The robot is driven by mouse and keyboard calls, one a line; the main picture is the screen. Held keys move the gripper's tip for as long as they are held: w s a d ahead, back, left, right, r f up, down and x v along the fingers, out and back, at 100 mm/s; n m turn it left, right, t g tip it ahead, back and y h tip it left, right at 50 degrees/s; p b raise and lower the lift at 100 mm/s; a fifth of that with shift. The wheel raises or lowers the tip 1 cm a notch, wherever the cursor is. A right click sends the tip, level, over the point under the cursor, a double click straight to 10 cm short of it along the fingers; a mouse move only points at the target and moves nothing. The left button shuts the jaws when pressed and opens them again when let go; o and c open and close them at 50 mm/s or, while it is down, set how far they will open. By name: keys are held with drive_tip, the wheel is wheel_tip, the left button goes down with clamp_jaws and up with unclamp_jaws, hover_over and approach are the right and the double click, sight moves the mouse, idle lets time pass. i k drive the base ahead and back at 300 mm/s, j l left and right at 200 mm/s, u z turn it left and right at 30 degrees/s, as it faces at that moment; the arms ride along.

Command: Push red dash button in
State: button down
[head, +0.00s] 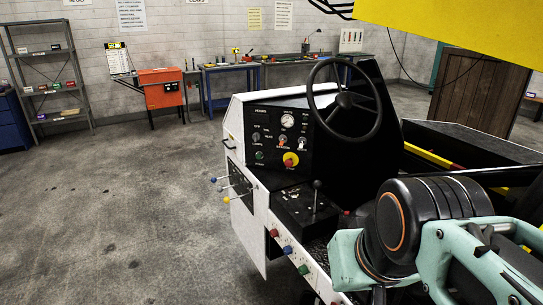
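The red dash button (289,162) is a round red knob on a yellow disc, low on the black dash panel (272,135) of the belt loader. It shows unobstructed, left of the steering wheel (345,99). At this size I cannot tell how far it stands out. My teal and black arm fills the lower right, in front of the loader's side and to the right of and nearer than the button. I cannot make out any gripper fingers in the head view.
A green button (259,155), switches and a gauge (287,120) share the dash. A black lever (316,196) stands below it. Coloured knobs (226,200) stick out at the left side. The concrete floor (120,210) left of the loader is clear.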

sight(288, 164)
drive_tip(key=i+j+z, duration=0.35)
drive_tip(key=i+j, duration=0.65)
drive_tip(key=i, duration=0.15)
drive_tip(key=j, duration=0.1)
drive_tip(key=l, duration=0.1)
